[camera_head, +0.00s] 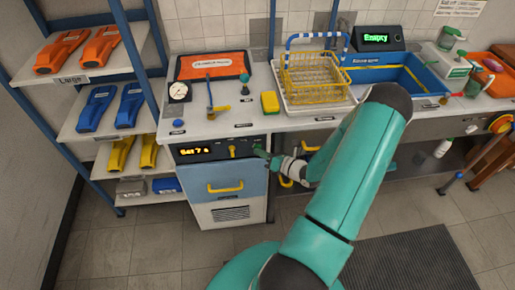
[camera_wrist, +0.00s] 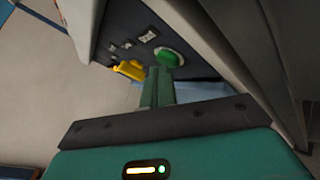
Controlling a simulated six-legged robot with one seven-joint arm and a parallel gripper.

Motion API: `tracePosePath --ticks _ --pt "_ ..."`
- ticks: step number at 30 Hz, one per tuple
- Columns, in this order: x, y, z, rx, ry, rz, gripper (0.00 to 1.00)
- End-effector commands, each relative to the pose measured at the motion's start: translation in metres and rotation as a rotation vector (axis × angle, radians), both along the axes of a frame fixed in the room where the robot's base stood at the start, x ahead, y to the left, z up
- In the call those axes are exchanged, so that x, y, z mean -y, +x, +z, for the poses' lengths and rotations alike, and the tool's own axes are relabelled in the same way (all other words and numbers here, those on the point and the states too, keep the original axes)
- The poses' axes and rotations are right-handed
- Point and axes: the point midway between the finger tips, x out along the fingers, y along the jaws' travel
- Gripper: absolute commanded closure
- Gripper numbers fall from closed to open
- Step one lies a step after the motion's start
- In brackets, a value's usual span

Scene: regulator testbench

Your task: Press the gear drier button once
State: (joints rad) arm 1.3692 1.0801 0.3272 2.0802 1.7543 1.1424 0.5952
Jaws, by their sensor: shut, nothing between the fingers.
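The gear drier (camera_head: 225,182) is the blue-fronted unit under the bench, with a dark control panel and a lit yellow display (camera_head: 195,151). Its round green button (camera_wrist: 170,57) shows in the wrist view, on the panel beside a yellow knob (camera_wrist: 130,70). The knob also shows in the head view (camera_head: 232,151). My gripper (camera_wrist: 160,73) is shut and empty, its fingertips just in front of the green button. I cannot tell whether they touch it. In the head view my gripper (camera_head: 262,154) is at the panel's right end, where the button is hard to make out.
The bench top (camera_head: 215,122) overhangs just above the panel. A yellow drawer handle (camera_head: 225,187) sticks out below it. Shelves with coloured gear (camera_head: 115,105) stand at the left. A yellow wire basket (camera_head: 315,75) and a blue sink (camera_head: 400,80) are on the bench.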

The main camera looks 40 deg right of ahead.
Motion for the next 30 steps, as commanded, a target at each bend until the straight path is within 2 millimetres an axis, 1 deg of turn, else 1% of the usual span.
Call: tracePosePath --ticks 20,30 --pt "0.002 0.004 0.0 0.001 0.0 -0.001 1.0" --pt "-0.006 -0.008 0.0 0.0 0.001 0.0 1.0"
